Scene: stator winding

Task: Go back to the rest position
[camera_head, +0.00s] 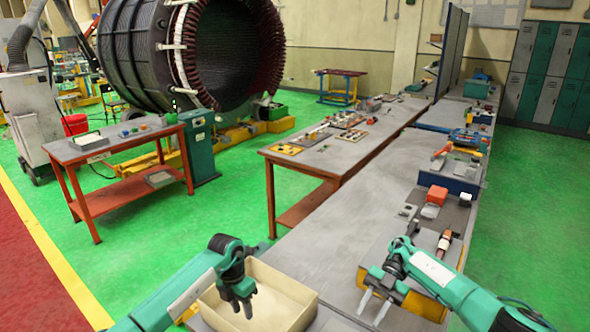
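My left gripper (242,308) hangs over an open beige box (290,290) at the front of the near workbench, fingers pointing down. My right gripper (373,304) is over the right part of the same bench, in front of a yellow-edged tray (418,303). Its two light fingers are apart with nothing between them. My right forearm covers part of the tray.
The near grey bench (325,237) runs away to the back right, with a red box (437,195) and small tools on it. A red-framed table (330,160) stands beyond it. Another red table (115,142) and the large stator (190,50) are at left. The bench middle is bare.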

